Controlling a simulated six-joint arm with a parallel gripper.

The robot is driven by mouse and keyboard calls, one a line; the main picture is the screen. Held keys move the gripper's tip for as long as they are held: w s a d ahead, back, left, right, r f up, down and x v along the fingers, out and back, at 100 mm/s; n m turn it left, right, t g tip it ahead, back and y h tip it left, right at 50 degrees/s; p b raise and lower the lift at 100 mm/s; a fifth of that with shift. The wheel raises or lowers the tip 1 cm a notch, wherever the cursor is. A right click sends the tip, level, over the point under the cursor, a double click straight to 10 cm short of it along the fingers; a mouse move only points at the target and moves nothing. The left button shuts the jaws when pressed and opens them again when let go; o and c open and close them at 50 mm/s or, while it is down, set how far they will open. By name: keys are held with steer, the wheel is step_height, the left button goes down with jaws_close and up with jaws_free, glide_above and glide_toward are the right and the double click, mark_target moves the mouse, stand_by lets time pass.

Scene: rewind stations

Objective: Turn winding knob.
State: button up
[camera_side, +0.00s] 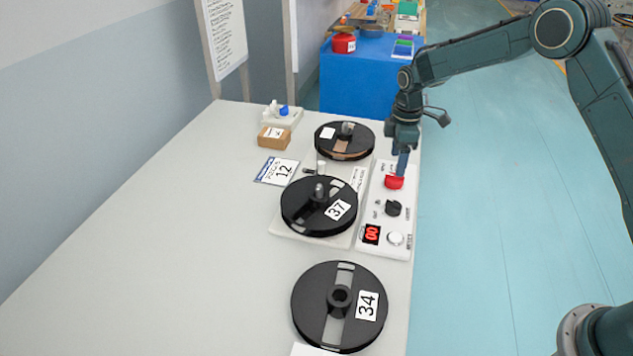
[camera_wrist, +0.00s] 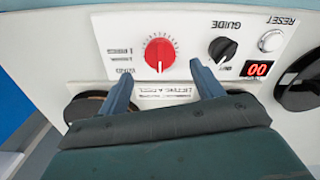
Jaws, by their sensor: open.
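The red winding knob (camera_side: 393,182) sits at the far end of the white control panel (camera_side: 371,208) in the side view. In the wrist view the red knob (camera_wrist: 160,54) has a white pointer line and lies ahead of and between the finger tips. My gripper (camera_side: 401,165) is above the knob in the side view, and its fingers partly overlap it there. In the wrist view my gripper (camera_wrist: 162,72) has its two blue fingers spread wide, with nothing between them. I cannot tell whether a finger touches the knob.
A black guide knob (camera_side: 393,208), a red display (camera_side: 371,234) reading 00 and a white reset button (camera_side: 395,239) share the panel. Reel 37 (camera_side: 300,213) and another black reel (camera_side: 358,153) stand beside it. Reel 34 (camera_side: 309,313) lies nearer. The table's left side is clear.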

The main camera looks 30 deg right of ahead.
mark_target(394, 180)
steer(key=shift+f, duration=2.85)
steer(key=c, duration=1)
